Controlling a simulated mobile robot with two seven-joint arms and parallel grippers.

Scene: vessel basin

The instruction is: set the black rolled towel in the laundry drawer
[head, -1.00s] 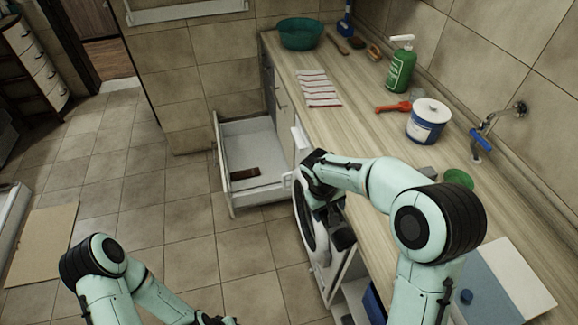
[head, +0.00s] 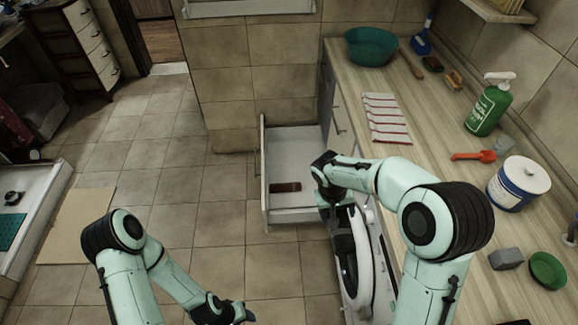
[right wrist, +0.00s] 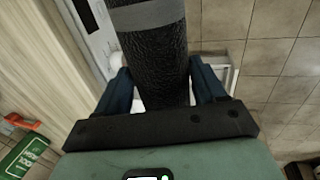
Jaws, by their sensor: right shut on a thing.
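The black rolled towel (right wrist: 152,50) has a grey band and fills the space between the blue fingers of my right gripper (right wrist: 165,95), which is shut on it. In the head view my right gripper (head: 345,232) hangs beside the counter front, just right of and nearer than the open drawer. The dark shape at it there blends with the towel. The white laundry drawer (head: 292,217) is pulled out, with a small dark brown item (head: 285,187) lying on its floor. My left gripper (head: 235,312) is low at the bottom edge; its fingers are too unclear to judge.
A white front-loading appliance door (head: 385,265) stands close by my right gripper. The counter above holds a striped cloth (head: 386,118), a teal basin (head: 371,46), a green soap bottle (head: 489,105) and a white-and-blue tub (head: 517,185). The tiled floor left of the drawer is clear.

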